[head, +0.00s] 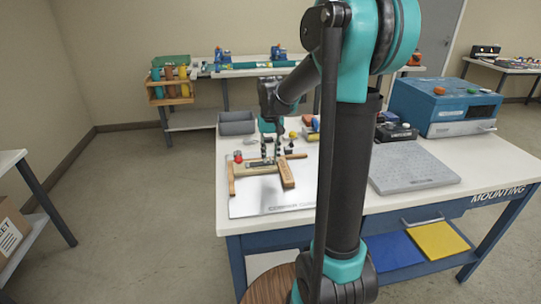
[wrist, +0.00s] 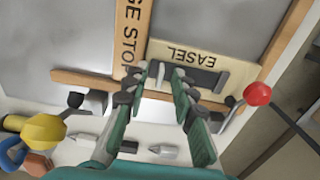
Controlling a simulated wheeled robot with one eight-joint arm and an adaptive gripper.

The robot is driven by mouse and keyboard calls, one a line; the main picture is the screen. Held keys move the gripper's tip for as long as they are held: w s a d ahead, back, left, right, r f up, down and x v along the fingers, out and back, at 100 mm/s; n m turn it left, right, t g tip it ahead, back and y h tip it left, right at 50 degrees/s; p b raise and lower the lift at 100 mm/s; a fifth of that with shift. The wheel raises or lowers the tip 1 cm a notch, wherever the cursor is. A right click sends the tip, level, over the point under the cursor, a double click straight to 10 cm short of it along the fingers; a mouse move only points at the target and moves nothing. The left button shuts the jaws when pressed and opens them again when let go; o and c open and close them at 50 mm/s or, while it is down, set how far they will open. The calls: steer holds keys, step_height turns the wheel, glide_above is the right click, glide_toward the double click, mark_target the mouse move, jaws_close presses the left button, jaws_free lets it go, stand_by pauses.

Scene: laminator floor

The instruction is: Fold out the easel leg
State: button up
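The cream block marked EASEL (wrist: 187,56) lies in the wooden fixture on the work table, with a dark grey bar (wrist: 207,82) set along its middle. I take this bar to be the easel leg, lying flat in the block. My gripper (wrist: 165,70) points down over the block, its two fingertips apart on either side of a pale strip near the bar's left end. Whether they touch anything is unclear. In the head view my gripper (head: 270,158) is low over the fixture, and the block (head: 262,168) is partly hidden behind its fingers.
A wooden strip marked STOP (wrist: 135,35) runs beside the block. A red knob (wrist: 257,94) stands right of it, and a yellow knob (wrist: 43,130) lower left. In the head view a grey slab (head: 410,166), blue machine (head: 440,105) and grey bin (head: 237,123) occupy the table.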

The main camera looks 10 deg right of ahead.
jaws_close()
